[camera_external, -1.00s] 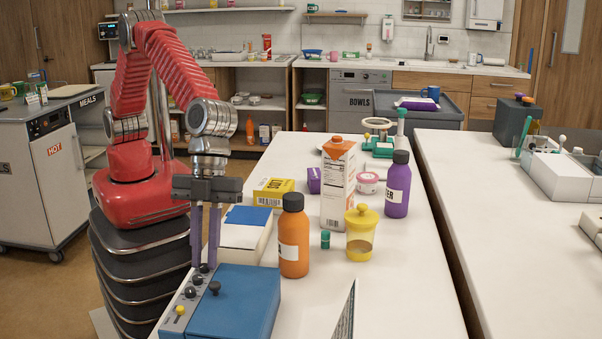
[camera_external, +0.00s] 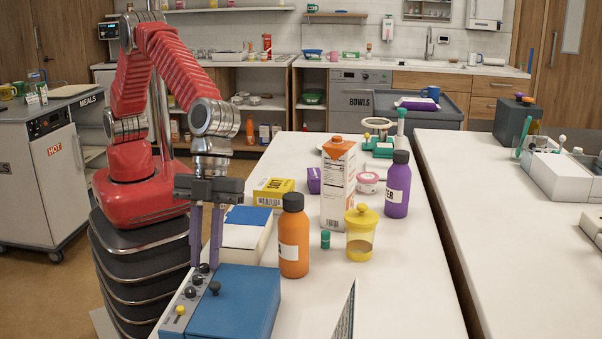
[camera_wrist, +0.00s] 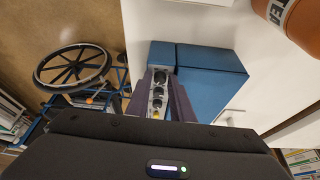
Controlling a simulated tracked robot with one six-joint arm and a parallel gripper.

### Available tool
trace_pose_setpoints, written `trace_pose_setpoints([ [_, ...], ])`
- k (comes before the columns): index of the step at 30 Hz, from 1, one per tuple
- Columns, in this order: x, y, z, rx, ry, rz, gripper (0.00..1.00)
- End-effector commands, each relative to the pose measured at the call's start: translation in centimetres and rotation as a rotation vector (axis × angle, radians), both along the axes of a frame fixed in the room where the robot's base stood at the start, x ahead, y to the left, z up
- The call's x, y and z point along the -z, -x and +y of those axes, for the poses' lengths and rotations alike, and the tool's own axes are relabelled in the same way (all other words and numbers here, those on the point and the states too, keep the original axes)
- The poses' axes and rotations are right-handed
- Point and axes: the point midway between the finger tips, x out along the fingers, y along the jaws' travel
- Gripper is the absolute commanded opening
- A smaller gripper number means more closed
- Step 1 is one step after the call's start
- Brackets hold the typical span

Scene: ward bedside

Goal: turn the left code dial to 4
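The blue box (camera_external: 240,300) lies at the near left edge of the bedside table, with a row of dark dials along its grey strip. My gripper (camera_external: 206,266) points down, its two purple fingers apart on either side of the far end dial (camera_external: 204,268). In the wrist view, that dial (camera_wrist: 160,76) shows between the fingertips (camera_wrist: 161,80), at the end of the row. I cannot tell whether the fingers touch it. Other dials (camera_external: 191,292) and a yellow knob (camera_external: 180,310) lie nearer the camera. No dial marks or numbers are readable.
A dark knob (camera_external: 214,288) stands up beside the dial row. An orange bottle (camera_external: 293,240) stands right of the blue box, and a white box with a blue patch (camera_external: 245,235) lies behind it. The wrist view shows a wheelchair (camera_wrist: 75,65) on the floor.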

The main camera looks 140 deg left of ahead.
Motion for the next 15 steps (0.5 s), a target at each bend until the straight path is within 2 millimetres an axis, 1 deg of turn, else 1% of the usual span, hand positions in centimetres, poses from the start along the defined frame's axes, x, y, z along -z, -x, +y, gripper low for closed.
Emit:
trace_pose_setpoints([
  [8, -0.07, 0.00, -0.05, -0.060, -0.001, -0.004, 0.23],
  [15, -0.10, 0.10, -0.14, -0.181, -0.001, -0.004, 0.23],
])
